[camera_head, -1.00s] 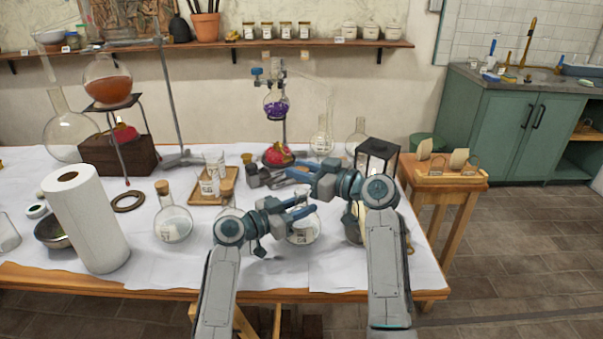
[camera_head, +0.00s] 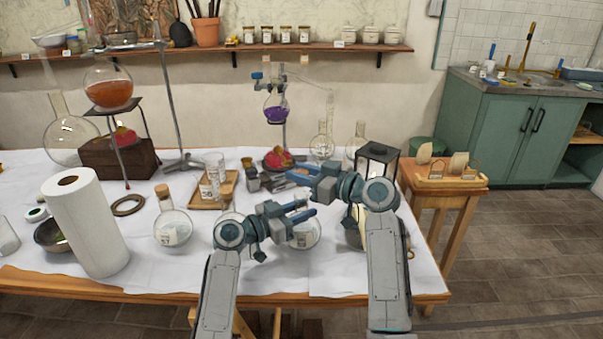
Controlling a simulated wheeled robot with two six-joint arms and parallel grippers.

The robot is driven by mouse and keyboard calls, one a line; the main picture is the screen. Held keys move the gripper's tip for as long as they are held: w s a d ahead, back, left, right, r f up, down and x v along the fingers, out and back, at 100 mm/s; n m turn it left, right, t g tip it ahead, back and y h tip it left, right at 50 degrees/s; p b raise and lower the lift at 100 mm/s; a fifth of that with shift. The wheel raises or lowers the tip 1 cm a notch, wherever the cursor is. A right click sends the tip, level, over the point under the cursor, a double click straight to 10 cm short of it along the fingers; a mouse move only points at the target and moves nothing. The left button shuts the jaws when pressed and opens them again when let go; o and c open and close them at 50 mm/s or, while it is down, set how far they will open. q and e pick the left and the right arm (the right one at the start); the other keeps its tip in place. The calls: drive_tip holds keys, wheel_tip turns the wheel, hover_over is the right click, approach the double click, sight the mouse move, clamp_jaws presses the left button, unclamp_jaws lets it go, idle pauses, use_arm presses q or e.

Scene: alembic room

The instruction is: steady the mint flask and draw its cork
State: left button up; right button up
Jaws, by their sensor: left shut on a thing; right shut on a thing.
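The mint flask (camera_head: 305,236) is a round clear glass flask with a pale label, at the front middle of the table. My arms partly cover it, and its neck is behind my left gripper's fingers. My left gripper (camera_head: 301,212) is shut on the flask at the neck. My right gripper (camera_head: 298,178) is above and slightly behind the left one, its fingers pointing left. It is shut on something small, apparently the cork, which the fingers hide. A gap shows between the two grippers.
A corked round flask (camera_head: 173,229) stands to the left, near a paper towel roll (camera_head: 92,228). A wooden tray (camera_head: 200,204) with glassware sits behind. A black lantern (camera_head: 376,160) stands close behind my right arm. A burner stand holds a purple flask (camera_head: 276,108).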

sight(301, 172)
use_arm(q)
drive_tip(key=o, duration=1.1)
drive_tip(key=shift+c, duration=0.2)
use_arm(e)
drive_tip(key=shift+r+p, duration=1.1)
drive_tip(key=shift+r, duration=0.95)
use_arm(q)
drive_tip(key=r+v, duration=0.2)
drive_tip(key=v, duration=1)
